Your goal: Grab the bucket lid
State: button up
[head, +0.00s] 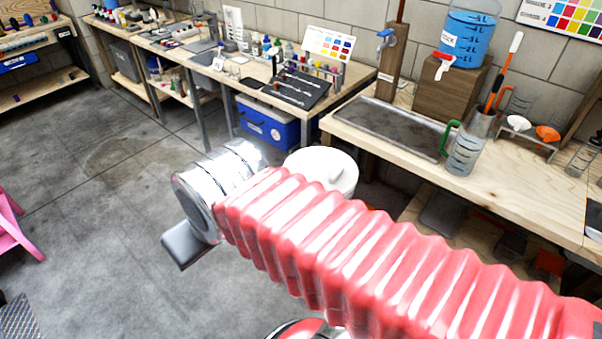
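The white round bucket lid (316,163) with a raised grip on top shows in the head view, just behind my red sleeved arm. It appears to sit level on a bucket, but the arm hides its near side and whatever is below it. My gripper (186,247) is at the far left end of the arm, beyond the silver wrist, to the left of the lid and apart from it. Only one grey finger-like part shows, so its opening is not visible.
A workbench (500,190) on the right holds a metal tray (390,128), a pitcher (466,150) and a water jug (468,38). A blue cooler (267,125) stands under the back bench. A pink stool (12,225) is at the left edge.

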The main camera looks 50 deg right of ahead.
aim_at(333, 167)
jog(key=u, duration=1.75)
jog(key=k, duration=1)
jog(key=z, duration=0.9)
jog(key=i, duration=0.7)
jog(key=u, duration=0.05)
